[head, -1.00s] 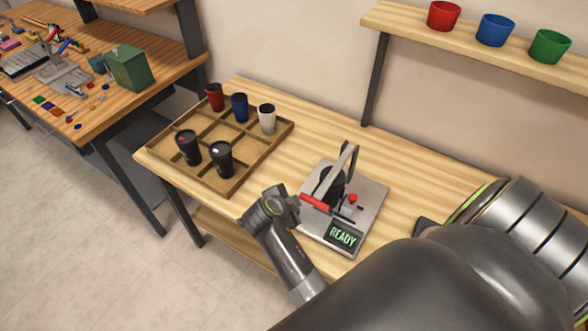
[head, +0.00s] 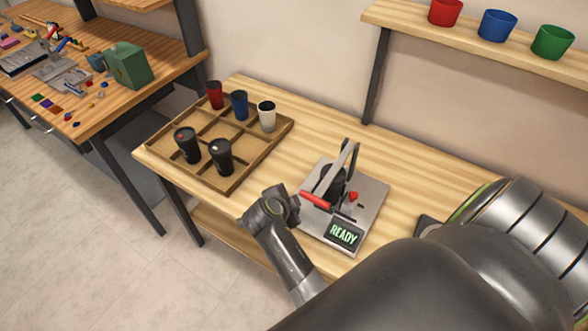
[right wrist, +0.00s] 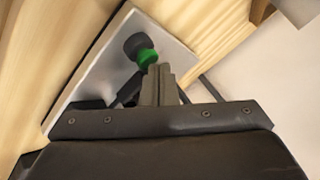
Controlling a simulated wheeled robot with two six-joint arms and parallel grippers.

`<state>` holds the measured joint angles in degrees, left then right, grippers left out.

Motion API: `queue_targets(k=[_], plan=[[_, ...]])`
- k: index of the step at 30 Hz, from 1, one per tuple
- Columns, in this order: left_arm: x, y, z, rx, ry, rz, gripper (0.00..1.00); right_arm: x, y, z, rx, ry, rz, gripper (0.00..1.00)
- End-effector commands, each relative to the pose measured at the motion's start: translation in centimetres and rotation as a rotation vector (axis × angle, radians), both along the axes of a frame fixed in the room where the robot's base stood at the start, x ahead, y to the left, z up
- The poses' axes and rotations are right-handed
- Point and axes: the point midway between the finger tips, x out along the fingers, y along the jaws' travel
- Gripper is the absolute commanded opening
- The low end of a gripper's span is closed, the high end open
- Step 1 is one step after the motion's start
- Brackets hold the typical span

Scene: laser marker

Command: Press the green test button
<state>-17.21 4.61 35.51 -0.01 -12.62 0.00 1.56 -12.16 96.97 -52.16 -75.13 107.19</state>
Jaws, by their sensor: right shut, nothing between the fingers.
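The laser marker (head: 370,208) is a grey plate on the wooden bench in the head view, with a lit READY display (head: 343,235), a red-tipped lever (head: 315,200) and a red knob (head: 353,196). The green test button (right wrist: 148,57) shows in the right wrist view, beside a dark round part on the metal plate; I cannot make it out in the head view. My right gripper (right wrist: 163,72) is shut and empty, its fingertips close to the green button; I cannot tell whether they touch. In the head view my right wrist (head: 268,210) is left of the marker. My left gripper is out of view.
A wooden compartment tray (head: 240,172) with several cups stands on the bench left of the marker. A wall shelf (head: 400,20) holds red, blue and green containers. Another cluttered bench (head: 95,115) is at far left. My arm covers the lower right.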

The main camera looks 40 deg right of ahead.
Motion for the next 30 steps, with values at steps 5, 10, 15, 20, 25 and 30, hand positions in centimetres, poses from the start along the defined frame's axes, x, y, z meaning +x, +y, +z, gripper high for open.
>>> queue_targets(k=[5, 10, 15, 20, 25, 30], plan=[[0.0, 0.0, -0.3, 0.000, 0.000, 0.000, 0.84, 0.0, 0.0, -0.3, -0.001, 0.001, 0.000, 0.00], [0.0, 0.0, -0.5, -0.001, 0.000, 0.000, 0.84, 0.0, 0.0, -0.5, 0.000, 0.001, 0.000, 0.00], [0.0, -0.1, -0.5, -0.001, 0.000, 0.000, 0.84, 0.0, 0.0, -0.5, 0.000, 0.001, 0.000, 0.00], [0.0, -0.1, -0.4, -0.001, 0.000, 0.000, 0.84, 0.0, 0.0, -0.5, 0.000, 0.001, 0.000, 0.00], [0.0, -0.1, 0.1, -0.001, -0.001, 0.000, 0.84, 0.0, 0.0, 0.1, 0.000, 0.001, -0.001, 0.00], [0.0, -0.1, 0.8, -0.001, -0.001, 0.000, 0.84, 0.0, 0.0, 1.1, 0.000, 0.001, -0.001, 0.00]])
